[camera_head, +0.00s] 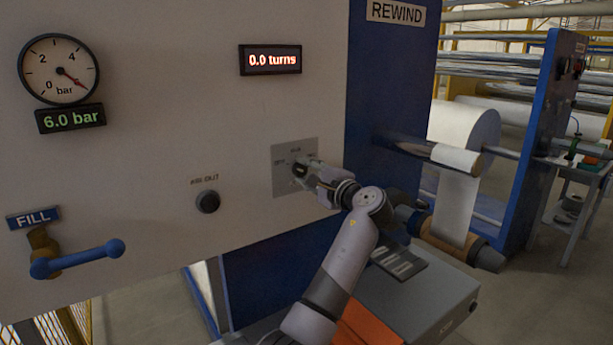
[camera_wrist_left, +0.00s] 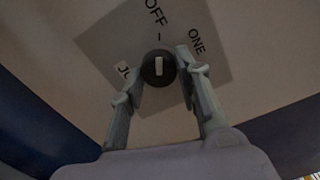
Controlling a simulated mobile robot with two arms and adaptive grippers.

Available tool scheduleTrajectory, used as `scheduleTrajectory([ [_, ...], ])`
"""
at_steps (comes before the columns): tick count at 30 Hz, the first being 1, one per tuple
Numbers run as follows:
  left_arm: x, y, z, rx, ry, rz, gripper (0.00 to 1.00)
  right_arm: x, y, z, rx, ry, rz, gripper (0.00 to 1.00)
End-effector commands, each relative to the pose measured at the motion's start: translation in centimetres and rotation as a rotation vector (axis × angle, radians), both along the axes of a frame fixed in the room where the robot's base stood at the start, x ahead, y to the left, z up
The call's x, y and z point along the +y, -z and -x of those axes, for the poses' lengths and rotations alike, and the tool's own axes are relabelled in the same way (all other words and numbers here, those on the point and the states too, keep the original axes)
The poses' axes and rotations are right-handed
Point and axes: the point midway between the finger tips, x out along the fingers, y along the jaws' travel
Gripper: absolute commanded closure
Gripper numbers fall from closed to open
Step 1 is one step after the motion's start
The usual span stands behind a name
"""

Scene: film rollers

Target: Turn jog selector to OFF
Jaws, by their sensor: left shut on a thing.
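The jog selector is a round black knob with a white pointer bar, and it shows in the left wrist view (camera_wrist_left: 158,68). It sits on a grey plate (camera_head: 280,183) with labels OFF, ONE and a partly hidden one starting "JO". In the left wrist view the white bar lines up with the tick beside OFF. My left gripper (camera_head: 303,172) reaches the plate in the head view and hides much of the knob. In the left wrist view its two fingers (camera_wrist_left: 160,78) are shut on the knob, one on each side. My right gripper is not in view.
A display (camera_head: 270,60) reads 0.0 turns. A pressure gauge (camera_head: 59,69) is above a 6.0 bar display (camera_head: 70,118). A black AIR-OUT knob (camera_head: 208,201) and a blue FILL lever (camera_head: 78,258) protrude from the panel. Rollers (camera_head: 466,125) stand to the right.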

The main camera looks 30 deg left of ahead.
Motion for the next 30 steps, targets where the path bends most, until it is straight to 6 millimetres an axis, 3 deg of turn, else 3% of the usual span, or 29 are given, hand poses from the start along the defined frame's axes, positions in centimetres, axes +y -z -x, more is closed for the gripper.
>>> scheduleTrajectory([
  [9,-0.03,0.16,0.01,0.000,-0.001,0.004,0.97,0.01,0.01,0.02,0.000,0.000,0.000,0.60],
  [10,-0.03,0.16,0.01,0.000,-0.001,0.004,0.67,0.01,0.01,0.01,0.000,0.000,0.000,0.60],
  [18,-0.01,0.09,0.01,0.000,-0.001,0.003,0.49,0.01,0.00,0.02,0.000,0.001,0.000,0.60],
  [30,-0.70,0.09,0.22,0.001,0.002,0.001,0.49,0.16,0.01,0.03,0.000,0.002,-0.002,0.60],
])
